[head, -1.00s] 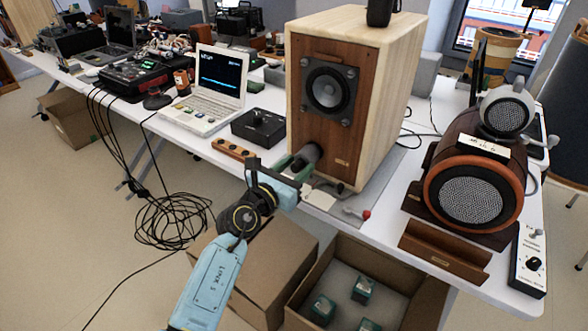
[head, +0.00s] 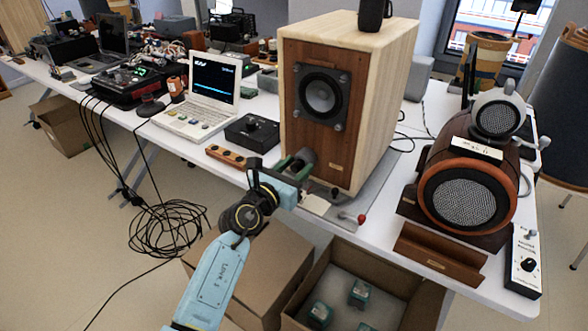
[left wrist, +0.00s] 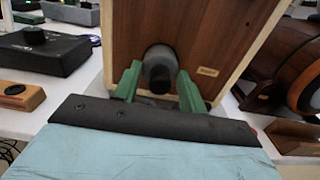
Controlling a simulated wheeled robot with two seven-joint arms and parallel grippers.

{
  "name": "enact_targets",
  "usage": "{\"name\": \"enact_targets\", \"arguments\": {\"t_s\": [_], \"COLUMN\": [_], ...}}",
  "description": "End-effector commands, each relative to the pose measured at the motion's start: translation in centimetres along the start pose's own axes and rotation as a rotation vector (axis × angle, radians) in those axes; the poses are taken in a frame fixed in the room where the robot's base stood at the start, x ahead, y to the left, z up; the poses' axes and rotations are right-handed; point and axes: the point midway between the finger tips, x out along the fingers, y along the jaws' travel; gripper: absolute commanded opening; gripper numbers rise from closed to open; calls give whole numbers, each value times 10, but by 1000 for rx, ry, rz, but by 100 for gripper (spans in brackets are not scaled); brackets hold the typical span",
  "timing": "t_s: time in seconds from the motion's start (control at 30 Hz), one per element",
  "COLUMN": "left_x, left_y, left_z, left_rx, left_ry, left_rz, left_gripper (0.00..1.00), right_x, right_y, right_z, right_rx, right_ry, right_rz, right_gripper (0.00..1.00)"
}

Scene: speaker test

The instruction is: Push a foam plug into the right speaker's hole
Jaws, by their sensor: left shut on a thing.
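A tall wooden box speaker (head: 353,90) stands on the table, with a round driver (head: 322,95) high on its brown front. A dark grey foam plug (head: 303,158) is at the lower part of that front. In the left wrist view the plug (left wrist: 160,78) sits between the two green fingers of my left gripper (head: 293,167), which is shut on it. The plug points at the speaker's front. It covers the hole, so I cannot tell how deep it sits. My right gripper is not in view.
A round-fronted brown speaker (head: 468,192) stands at the right, with a wooden stand (head: 440,255) before it. A black knob box (head: 253,131) and a small wooden block (head: 226,156) lie left of the box speaker. An open carton (head: 385,285) with green-sided items is below the table edge.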

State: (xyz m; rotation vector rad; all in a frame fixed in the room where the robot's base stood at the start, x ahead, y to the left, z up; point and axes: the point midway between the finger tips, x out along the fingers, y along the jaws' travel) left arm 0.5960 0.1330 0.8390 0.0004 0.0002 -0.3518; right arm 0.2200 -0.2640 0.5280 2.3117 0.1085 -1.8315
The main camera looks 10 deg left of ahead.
Motion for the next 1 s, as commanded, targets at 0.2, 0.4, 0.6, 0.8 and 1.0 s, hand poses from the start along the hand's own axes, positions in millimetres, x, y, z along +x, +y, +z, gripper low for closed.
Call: {"name": "enact_targets", "arguments": {"t_s": [0.2, 0.4, 0.6, 0.8, 1.0], "left_x": [0, 0, 0, 0, 0], "left_y": [0, 0, 0, 0, 0], "left_z": [0, 0, 0, 0, 0], "left_rx": [0, 0, 0, 1, 0], "left_ry": [0, 0, 0, 1, 0], "left_rz": [0, 0, 0, 1, 0], "left_gripper": [14, 14, 14, 14, 14], "right_x": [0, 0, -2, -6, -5], "right_y": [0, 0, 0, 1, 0], "right_z": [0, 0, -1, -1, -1], "right_rx": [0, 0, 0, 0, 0], "right_ry": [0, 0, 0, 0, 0], "right_rz": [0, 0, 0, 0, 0], "right_gripper": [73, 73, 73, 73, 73]}}
